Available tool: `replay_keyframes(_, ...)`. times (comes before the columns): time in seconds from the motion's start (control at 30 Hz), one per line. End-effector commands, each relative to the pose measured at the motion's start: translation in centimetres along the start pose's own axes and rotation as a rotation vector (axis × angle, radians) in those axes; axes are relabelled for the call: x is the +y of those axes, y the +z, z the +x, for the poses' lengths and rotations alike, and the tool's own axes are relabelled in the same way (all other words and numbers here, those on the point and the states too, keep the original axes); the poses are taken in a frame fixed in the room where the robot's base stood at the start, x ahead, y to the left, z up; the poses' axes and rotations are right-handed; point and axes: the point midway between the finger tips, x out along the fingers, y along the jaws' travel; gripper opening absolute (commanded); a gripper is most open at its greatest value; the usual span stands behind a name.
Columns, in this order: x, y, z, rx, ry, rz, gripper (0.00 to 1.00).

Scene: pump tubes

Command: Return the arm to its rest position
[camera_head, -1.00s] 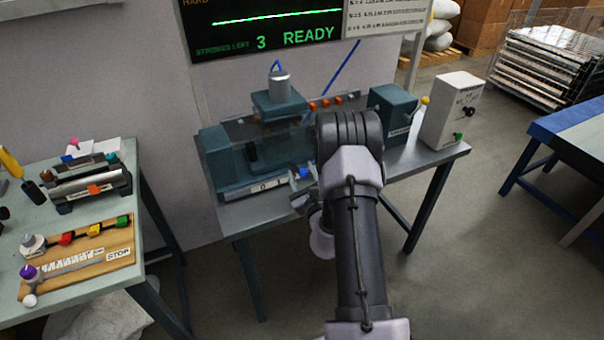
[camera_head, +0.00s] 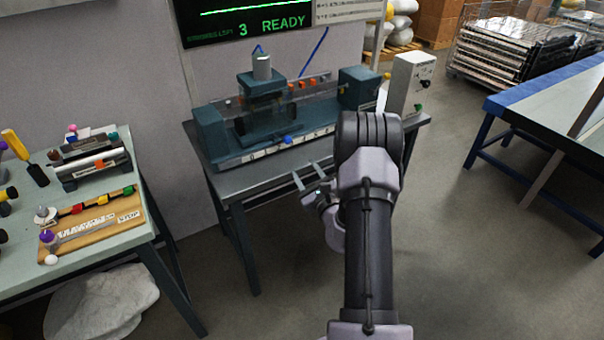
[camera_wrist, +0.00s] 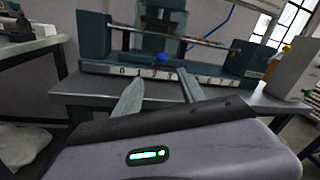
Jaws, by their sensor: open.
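My gripper (camera_head: 311,177) is open and empty, in front of the front edge of the bench (camera_head: 222,183) that carries the teal pump machine (camera_head: 262,118). In the wrist view its two fingers (camera_wrist: 160,94) are spread apart with nothing between them. They point toward the machine's front scale strip and the blue knob (camera_wrist: 162,59), apart from both. The arm extends forward from the bottom of the head view, and its dark elbow covers part of the bench's right end.
A white control box (camera_head: 408,82) stands at the bench's right end. A table (camera_head: 120,243) with tubes and a wooden board (camera_head: 92,226) is at left, a white sack (camera_head: 100,303) below it. A blue-edged table (camera_head: 520,103) is at right. The floor between is clear.

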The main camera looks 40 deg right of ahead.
Motion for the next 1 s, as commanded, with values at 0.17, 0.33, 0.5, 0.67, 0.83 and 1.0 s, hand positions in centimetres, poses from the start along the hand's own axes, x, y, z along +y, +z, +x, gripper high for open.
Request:
replay_keyframes(0.17, 0.0, 0.0, 0.0, 0.000, 0.001, 0.000, 0.48)
replay_keyframes(0.33, 0.0, 0.0, 0.0, 0.000, 0.001, 0.000, 0.48)
replay_keyframes(0.5, 0.9, 1.8, 0.4, -0.027, 0.042, -0.006, 0.48)
replay_keyframes(0.67, 8.3, 13.3, 0.3, -0.197, 0.355, -0.064, 0.48)
replay_keyframes(0.83, 19.0, 26.1, -7.3, -0.387, 0.824, -0.252, 0.48)
replay_keyframes(1.0, 26.4, 32.6, -22.5, -0.530, 1.301, -0.682, 0.48)
